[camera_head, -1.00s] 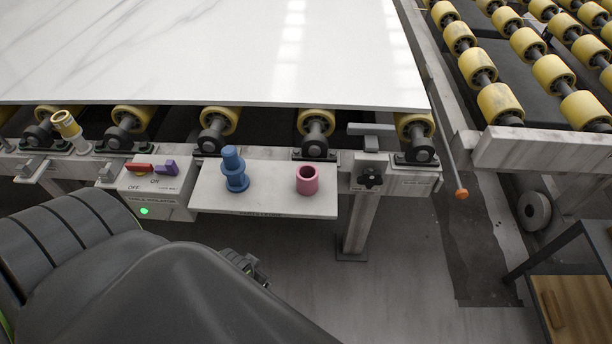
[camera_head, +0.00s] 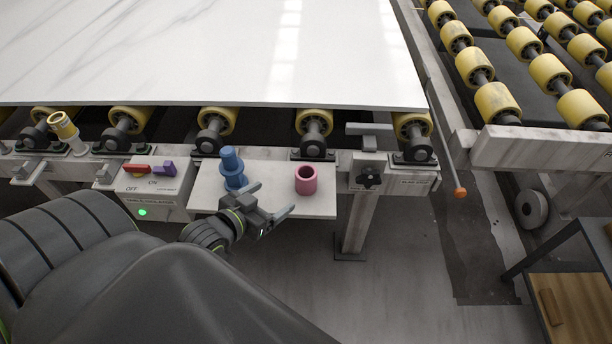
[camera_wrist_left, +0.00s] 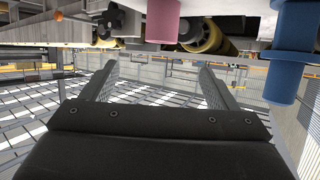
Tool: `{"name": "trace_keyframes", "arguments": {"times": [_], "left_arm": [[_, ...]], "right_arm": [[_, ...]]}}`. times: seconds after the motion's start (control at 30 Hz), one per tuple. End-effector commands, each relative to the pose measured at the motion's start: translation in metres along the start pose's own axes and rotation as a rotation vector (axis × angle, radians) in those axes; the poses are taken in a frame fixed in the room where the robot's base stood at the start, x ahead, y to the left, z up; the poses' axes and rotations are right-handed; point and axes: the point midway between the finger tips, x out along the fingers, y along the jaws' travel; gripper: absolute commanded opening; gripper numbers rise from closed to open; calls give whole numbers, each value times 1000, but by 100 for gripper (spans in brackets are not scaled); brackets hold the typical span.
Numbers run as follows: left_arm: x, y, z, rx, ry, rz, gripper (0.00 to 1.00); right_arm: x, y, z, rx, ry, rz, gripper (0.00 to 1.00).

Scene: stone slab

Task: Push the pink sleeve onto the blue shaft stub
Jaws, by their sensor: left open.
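The pink sleeve (camera_head: 306,181) stands upright on the right part of a small pale shelf (camera_head: 268,206). The blue shaft stub (camera_head: 233,168) stands upright on the same shelf, to the left and apart from the sleeve. My left gripper (camera_head: 273,202) is open and empty at the shelf's front edge, between the two, and hides part of the shelf. In the left wrist view, the two fingers (camera_wrist_left: 155,82) are spread, with the pink sleeve (camera_wrist_left: 163,20) beyond them at the top and the blue stub (camera_wrist_left: 290,55) at the right. My right gripper is not in view.
A control box (camera_head: 150,190) with a red and a purple switch adjoins the shelf on the left. A black knob (camera_head: 369,179) is right of the shelf. A white slab (camera_head: 210,55) on yellow rollers (camera_head: 314,122) lies behind. The floor in front of the shelf is clear.

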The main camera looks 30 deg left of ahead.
Motion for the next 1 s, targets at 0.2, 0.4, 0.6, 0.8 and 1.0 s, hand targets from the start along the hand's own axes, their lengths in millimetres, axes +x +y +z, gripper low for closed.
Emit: {"name": "trace_keyframes", "arguments": {"times": [0.2, 0.4, 0.6, 0.8, 1.0], "left_arm": [[20, -2, -5, -7, 33, 6, 81], [59, -1, -6, -6, 32, 5, 81], [98, -1, -7, -5, 30, 6, 81], [120, -1, -7, -5, 28, 5, 81], [132, -2, -8, -5, 29, 5, 81]], "right_arm": [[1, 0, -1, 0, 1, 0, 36], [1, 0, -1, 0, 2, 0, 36], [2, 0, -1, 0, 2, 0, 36], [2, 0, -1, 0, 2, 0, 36], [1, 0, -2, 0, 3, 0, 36]]}}
